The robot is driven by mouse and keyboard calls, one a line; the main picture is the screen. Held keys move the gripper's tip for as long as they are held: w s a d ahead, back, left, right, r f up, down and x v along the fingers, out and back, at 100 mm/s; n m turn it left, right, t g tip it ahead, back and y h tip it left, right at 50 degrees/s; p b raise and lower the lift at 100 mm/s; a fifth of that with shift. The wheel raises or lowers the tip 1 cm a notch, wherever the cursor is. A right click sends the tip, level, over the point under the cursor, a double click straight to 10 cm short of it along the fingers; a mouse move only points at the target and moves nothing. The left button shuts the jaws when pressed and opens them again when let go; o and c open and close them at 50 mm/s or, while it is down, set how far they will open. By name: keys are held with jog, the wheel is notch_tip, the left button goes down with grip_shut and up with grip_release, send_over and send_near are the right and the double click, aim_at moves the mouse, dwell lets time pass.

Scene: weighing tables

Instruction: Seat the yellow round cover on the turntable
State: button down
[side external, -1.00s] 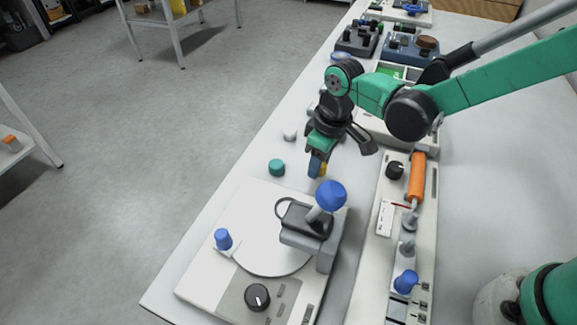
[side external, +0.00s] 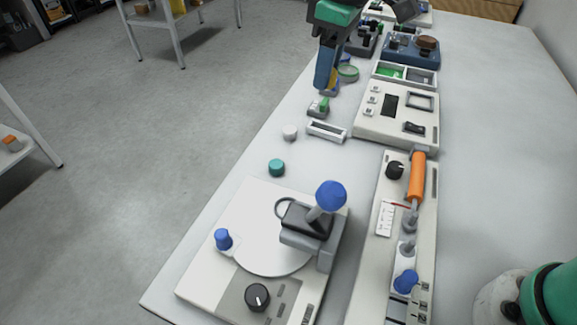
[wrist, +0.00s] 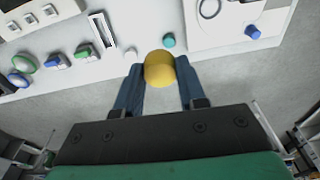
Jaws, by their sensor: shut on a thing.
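The yellow round cover (wrist: 159,68) is between the two fingers of my gripper (wrist: 160,90) in the wrist view, and the fingers are shut on it. In the side view my gripper (side external: 327,82) is at the top middle, above the far part of the bench; only a sliver of yellow shows by the fingertips. The turntable (side external: 262,262) is at the near left, a white disc on a pale base, with a black-and-grey block and a blue ball-topped lever at its right. It shows partly in the wrist view (wrist: 215,14), apart from the cover.
A teal cap (side external: 277,168) and a white knob (side external: 290,132) stand beyond the turntable. A panel with an orange handle (side external: 417,178) is at the right. The bench's left edge is close.

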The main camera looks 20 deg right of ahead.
jog(key=s+a+f+n+g, duration=0.2)
jog(key=a+f+n, duration=0.3)
jog(key=n, duration=1.1)
jog(key=n+h, duration=0.2)
jog(key=n, duration=1.4)
send_over(287, 208)
notch_tip(287, 208, down, 5)
jog(key=shift+f, duration=0.1)
jog(key=shift+n, duration=0.3)
jog(key=shift+f, duration=2.65)
jog(key=shift+f, duration=0.5)
jog(key=shift+c, duration=2.1)
grip_release()
